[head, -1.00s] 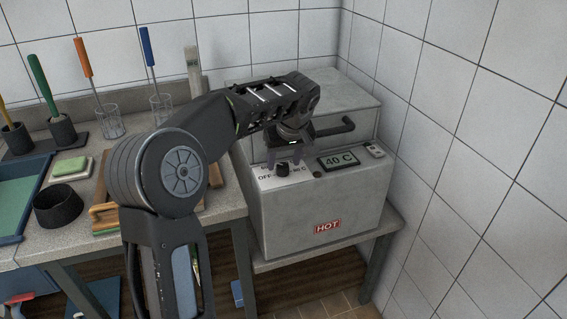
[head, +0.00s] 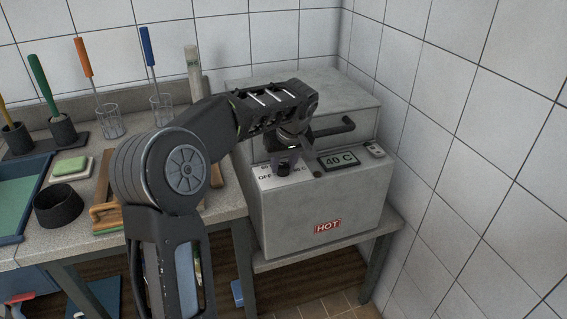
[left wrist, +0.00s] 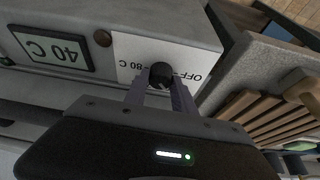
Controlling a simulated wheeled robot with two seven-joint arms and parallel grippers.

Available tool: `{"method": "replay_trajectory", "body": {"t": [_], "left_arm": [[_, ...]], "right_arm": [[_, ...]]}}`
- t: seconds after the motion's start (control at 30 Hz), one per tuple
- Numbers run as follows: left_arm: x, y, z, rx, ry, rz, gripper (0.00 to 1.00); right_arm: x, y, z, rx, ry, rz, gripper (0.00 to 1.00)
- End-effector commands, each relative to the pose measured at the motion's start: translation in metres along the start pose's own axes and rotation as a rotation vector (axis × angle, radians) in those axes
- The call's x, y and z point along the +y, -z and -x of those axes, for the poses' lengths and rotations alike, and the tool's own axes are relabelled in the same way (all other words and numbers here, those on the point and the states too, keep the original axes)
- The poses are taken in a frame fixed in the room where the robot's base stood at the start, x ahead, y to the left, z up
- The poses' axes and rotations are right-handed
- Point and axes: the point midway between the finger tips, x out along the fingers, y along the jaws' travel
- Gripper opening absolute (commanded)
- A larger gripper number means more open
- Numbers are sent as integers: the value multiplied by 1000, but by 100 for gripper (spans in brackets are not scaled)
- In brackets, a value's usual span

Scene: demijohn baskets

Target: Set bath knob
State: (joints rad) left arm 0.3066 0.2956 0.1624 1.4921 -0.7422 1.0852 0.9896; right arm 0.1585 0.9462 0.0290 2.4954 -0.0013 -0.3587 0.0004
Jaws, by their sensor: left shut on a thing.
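The bath is a grey metal box (head: 295,222) with a lid, a red HOT label and a display (head: 339,160) reading 40 C. Its small black knob (head: 283,168) sits on a white dial plate (head: 267,181) with OFF and 80 C marks. My left gripper (head: 284,163) is at the knob, coming from above. In the left wrist view, the knob (left wrist: 161,74) is between the two fingers of the left gripper (left wrist: 158,88), which are shut on it. The knob's pointer is hard to make out. My right gripper is not in view.
A black lid handle (head: 334,130) is just behind the gripper, and a small switch (head: 375,150) is right of the display. Tiled walls close in behind and right. The bench left holds a black ring (head: 59,207), a soap-like green block (head: 69,166) and several handled tools in holders.

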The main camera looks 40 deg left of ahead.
Motion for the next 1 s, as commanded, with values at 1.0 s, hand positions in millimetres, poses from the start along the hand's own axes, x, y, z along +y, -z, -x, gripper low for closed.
{"method": "replay_trajectory", "body": {"t": [1.0], "left_arm": [[-3,2,1,2,-112,-268,0]], "right_arm": [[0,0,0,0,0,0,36]]}}
